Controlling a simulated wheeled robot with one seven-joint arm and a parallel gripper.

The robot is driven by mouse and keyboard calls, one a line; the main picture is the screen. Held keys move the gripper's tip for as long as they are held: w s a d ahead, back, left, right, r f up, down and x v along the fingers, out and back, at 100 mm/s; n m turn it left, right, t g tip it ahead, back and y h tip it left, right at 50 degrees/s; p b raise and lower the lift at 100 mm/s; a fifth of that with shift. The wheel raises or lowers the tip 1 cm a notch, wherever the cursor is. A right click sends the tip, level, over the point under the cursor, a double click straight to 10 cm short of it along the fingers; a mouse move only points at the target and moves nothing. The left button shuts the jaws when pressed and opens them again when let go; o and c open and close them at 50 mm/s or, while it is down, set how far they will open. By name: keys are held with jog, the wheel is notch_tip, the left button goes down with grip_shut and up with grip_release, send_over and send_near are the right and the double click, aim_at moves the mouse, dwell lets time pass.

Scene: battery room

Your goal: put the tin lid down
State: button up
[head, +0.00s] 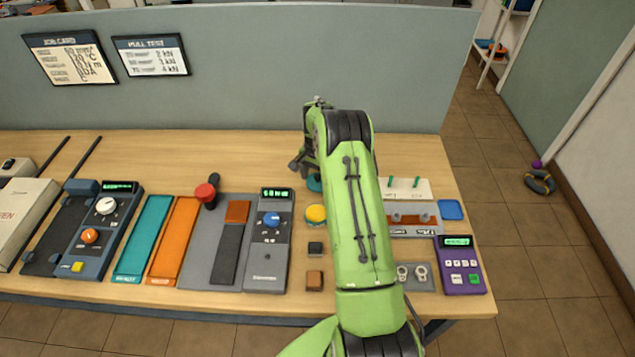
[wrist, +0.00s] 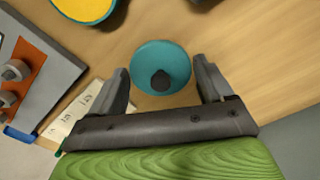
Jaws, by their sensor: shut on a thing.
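The tin lid (wrist: 150,60) is a round teal disc with a dark knob, seen between my fingers in the wrist view. My gripper (wrist: 161,68) is shut on it, with one finger at each side. In the head view a sliver of the teal lid (head: 314,184) shows left of my green arm, which hides much of the gripper. I cannot tell whether the lid touches the table. A round teal tin with a yellow top (head: 315,213) stands nearer the front, and it also shows at the top of the wrist view (wrist: 88,6).
Bare wooden table (head: 250,160) lies left of my gripper. Dark and brown blocks (head: 314,281) sit in front of the tin. A grey device (head: 268,250) is to the left; a white rack with green pegs (head: 405,189) and purple keypad (head: 461,265) are to the right. A grey partition stands behind.

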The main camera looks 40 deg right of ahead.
aim_at(316, 177)
jog(key=shift+f, duration=1.25)
jog(key=o, duration=0.9)
notch_tip(316, 177, up, 13)
jog(key=s+a+r+n+t, duration=0.2)
jog(key=s+a+r+n, duration=0.25)
jog(key=a+r, duration=0.75)
jog(key=s+a+r+n+t+h, duration=0.1)
jog(key=s+a+r+n, duration=0.35)
jog(key=s+r, duration=0.5)
jog(key=s+a+f+n+t, duration=0.1)
jog(key=s+a+n, duration=0.1)
jog(key=s, duration=0.6)
jog(key=s+a+f+n+t+y, duration=0.1)
jog(key=s+a+f+n, duration=0.1)
jog(key=s+a, duration=0.3)
jog(key=s, duration=0.3)
jog(key=shift+s+f+t, duration=0.15)
jog(key=shift+f+t, duration=0.15)
